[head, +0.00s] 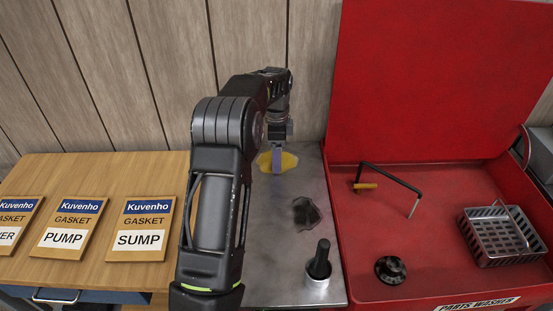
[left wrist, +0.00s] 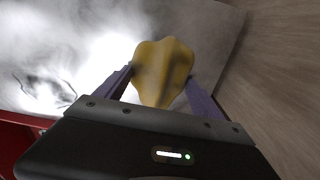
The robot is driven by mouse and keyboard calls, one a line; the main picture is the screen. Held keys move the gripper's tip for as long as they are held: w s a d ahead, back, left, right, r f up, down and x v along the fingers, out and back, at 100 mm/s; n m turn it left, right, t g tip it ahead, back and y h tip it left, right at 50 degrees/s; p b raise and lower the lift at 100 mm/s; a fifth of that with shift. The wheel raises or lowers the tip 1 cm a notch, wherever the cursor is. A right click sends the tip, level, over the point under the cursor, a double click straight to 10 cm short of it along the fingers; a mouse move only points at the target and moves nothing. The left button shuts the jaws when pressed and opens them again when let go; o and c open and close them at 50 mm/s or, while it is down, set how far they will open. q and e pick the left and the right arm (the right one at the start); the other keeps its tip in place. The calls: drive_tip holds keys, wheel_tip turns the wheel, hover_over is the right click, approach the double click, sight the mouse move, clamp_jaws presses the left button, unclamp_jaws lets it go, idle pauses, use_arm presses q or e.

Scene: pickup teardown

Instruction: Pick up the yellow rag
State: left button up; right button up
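The yellow rag (head: 288,161) lies crumpled on the grey metal worktop, near its back edge. In the left wrist view the rag (left wrist: 163,72) shows darker patches and sits between and beyond my fingertips. My left gripper (head: 276,162) points down over the rag, and its finger hides part of it in the head view. In the left wrist view the two purple fingers of my left gripper (left wrist: 161,78) are spread apart, one on each side of the rag. I cannot tell whether they touch it. My right gripper is not in view.
A dark stain or cloth (head: 306,213) and a black-handled tool in a cup (head: 318,262) are on the metal worktop (head: 273,285). A red parts washer (head: 440,280) stands at right, holding a wire basket (head: 500,236).

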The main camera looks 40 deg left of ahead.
use_arm(q)
drive_tip(key=c, duration=0.8)
drive_tip(key=shift+r, duration=0.1)
wheel_tip(320, 180, up, 6)
drive_tip(key=shift+r+b, duration=0.1)
drive_tip(key=shift+b, duration=0.5)
wheel_tip(320, 180, up, 4)
drive_tip(key=shift+f+p, duration=0.1)
drive_tip(key=shift+p, duration=0.8)
drive_tip(key=shift+f, duration=0.1)
